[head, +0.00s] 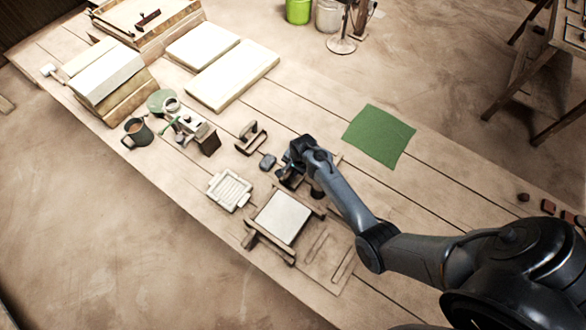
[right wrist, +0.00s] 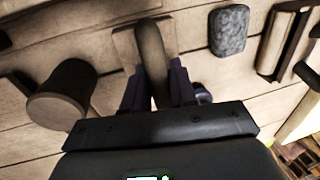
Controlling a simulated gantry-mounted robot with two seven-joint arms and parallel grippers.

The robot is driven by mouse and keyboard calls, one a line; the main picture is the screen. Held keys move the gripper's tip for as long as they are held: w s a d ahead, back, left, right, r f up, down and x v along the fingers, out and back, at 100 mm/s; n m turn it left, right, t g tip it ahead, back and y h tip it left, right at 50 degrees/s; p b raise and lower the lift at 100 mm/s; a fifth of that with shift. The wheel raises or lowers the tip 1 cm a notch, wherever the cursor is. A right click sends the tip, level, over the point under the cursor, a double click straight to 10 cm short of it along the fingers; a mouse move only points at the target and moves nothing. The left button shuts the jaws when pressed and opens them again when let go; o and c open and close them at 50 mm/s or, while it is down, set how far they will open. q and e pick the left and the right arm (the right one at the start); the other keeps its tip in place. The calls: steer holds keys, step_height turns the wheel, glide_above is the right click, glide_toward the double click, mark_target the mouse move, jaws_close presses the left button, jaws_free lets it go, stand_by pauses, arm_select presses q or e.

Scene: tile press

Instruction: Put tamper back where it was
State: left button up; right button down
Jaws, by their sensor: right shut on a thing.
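My right gripper (head: 292,168) is over the middle of the bench. In the right wrist view its two fingers (right wrist: 158,88) are shut on the upright rounded handle of what looks like the tamper (right wrist: 150,50). A pale square wooden base shows beneath the handle, at or close to the bench boards; I cannot tell if it touches. In the head view the gripper mostly hides the tamper. My left gripper is not in view.
A grey stone (head: 268,161) and a handled wooden block (head: 250,138) lie to the left. A round wooden piece (right wrist: 62,90) stands close by. A framed pale slab (head: 282,217) and small tray (head: 230,190) lie in front. A green cloth (head: 379,136) lies right.

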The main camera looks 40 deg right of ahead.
mark_target(298, 177)
steer(key=shift+w, duration=0.1)
steer(key=c, duration=0.9)
jaws_free()
steer(key=shift+f, duration=0.15)
steer(key=shift+r, duration=0.5)
steer(key=a+p+v, duration=0.1)
steer(key=p+v, duration=0.1)
steer(key=v, duration=0.8)
steer(key=s+a+r+n, duration=0.3)
steer(key=s+n, duration=0.2)
steer(key=s, duration=0.2)
steer(key=s+a+r+n, duration=0.4)
steer(key=s+n, duration=0.2)
steer(key=s, duration=0.2)
steer(key=s+a+r+n+t, duration=0.1)
steer(key=s+a+r+n, duration=0.2)
steer(key=s+n, duration=0.3)
steer(key=shift+s+a+r, duration=0.25)
steer(key=shift+s+a, duration=0.25)
steer(key=shift+s, duration=0.45)
